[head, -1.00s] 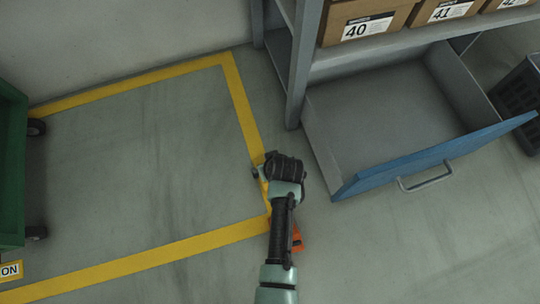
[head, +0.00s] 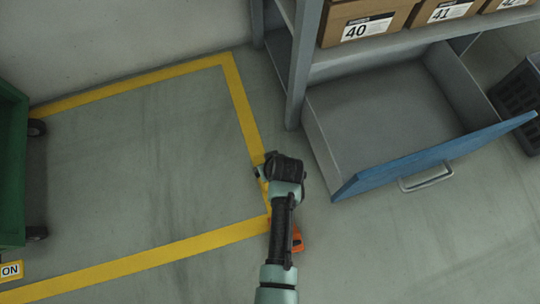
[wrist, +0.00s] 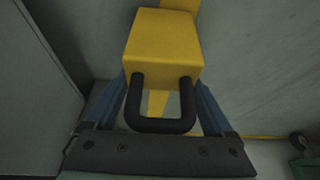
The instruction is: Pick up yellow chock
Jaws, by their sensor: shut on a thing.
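The yellow chock (wrist: 162,45) fills the upper middle of the wrist view, with a black loop handle (wrist: 161,125) on its near side. My gripper (wrist: 161,88) has its blue fingers on either side of the chock and handle, shut on it. In the head view my gripper (head: 262,172) is low over the floor by the right-hand yellow line. There my own wrist hides most or all of the chock. I cannot tell whether the chock touches the floor.
A green cart (head: 12,170) stands at left. An orange thing (head: 297,238) lies partly under my arm. The floor inside the yellow lines is clear.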

